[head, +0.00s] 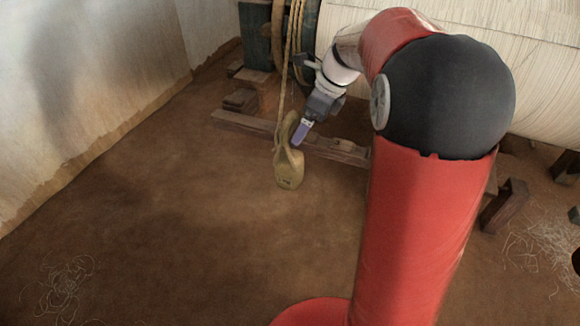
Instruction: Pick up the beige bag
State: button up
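A beige-yellow bag-like object (290,172) shows left of centre, below ropes that come down from the loom. It has a narrow, handle-like upper part and a wider block-like bottom with a small dark mark. It looks upright; I cannot tell whether it hangs or touches the floor. My gripper (299,134) reaches down-left, with its purple fingertip at the upper part of the bag. It overlaps the bag in the picture, but contact is not clear. Only one finger side shows, so its opening is hidden.
Ropes (291,45) hang just above the bag. A low wooden beam (330,150) lies behind it. The large thread-wound loom roller (490,30) fills the upper right. A plaster wall (90,80) stands left. The earthen floor (200,240) in front is open, with loose threads (68,285).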

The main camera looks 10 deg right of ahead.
aim_at(288, 127)
jog(key=shift+w+a, duration=0.55)
jog(key=shift+a, duration=0.25)
jog(key=a+f, duration=0.1)
jog(key=w+f, duration=0.1)
jog(key=w+a+f, duration=0.1)
jog(key=shift+a+f, duration=0.3)
jog(key=shift+f, duration=0.05)
jog(key=shift+w+a+f, duration=0.1)
jog(key=shift+a+f, duration=0.1)
jog(key=shift+f, duration=0.3)
jog(key=shift+r, duration=0.15)
jog(key=c, duration=1.7)
jog(key=shift+c, duration=0.2)
